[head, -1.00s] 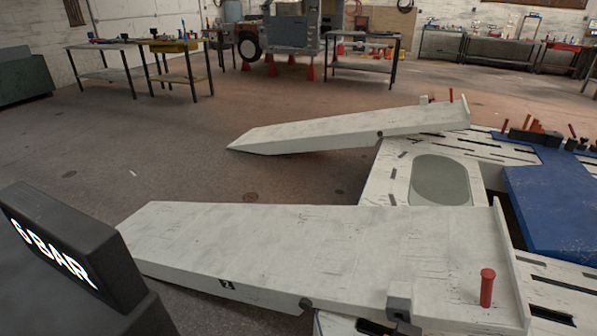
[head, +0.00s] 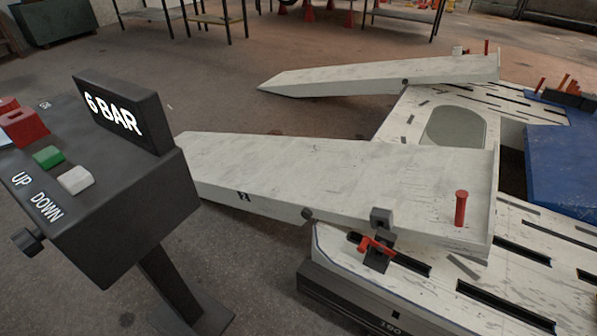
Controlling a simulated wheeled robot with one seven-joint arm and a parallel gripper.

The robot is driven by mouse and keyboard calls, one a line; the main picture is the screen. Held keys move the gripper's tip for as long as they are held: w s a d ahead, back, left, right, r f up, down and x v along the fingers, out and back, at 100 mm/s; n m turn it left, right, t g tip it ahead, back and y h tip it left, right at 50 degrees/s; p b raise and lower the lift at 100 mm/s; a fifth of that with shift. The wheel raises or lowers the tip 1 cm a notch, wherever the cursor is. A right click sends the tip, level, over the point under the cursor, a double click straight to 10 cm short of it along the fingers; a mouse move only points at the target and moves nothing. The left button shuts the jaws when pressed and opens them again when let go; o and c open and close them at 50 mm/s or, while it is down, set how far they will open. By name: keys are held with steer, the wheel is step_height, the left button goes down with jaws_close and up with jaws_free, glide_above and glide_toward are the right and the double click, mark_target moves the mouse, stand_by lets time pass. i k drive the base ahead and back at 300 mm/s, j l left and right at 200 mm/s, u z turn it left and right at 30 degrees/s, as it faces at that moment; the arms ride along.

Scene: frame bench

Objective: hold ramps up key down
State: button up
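A dark control console (head: 120,180) on a post stands at the left in the head view. Its raised display (head: 125,115) reads "6 BAR". Its sloped top has a green key (head: 48,157) near the word UP and a white key (head: 75,180) near the word DOWN. A red button (head: 22,127) sits farther up on the left edge. Two pale ramps, a near one (head: 330,175) and a far one (head: 390,76), slope from the bench down to the floor on their left. My gripper is not in view.
The white frame bench (head: 530,265) with slots fills the right, with a blue plate (head: 565,160) on it. A red pin (head: 461,208) stands on the near ramp. A red-handled clamp (head: 377,250) sits at its front edge. Floor between console and bench is clear.

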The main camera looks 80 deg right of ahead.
mark_target(49, 158)
steer(key=l+z, duration=0.1)
steer(key=z, duration=0.3)
steer(key=i+l+z, duration=0.1)
steer(key=z, duration=0.35)
steer(key=i+z, duration=0.1)
steer(key=z, duration=0.3)
steer(key=i+l+z, duration=0.1)
steer(key=z, duration=0.75)
steer(key=k+l+u, duration=0.3)
steer(key=k+l, duration=0.2)
steer(key=l, duration=0.1)
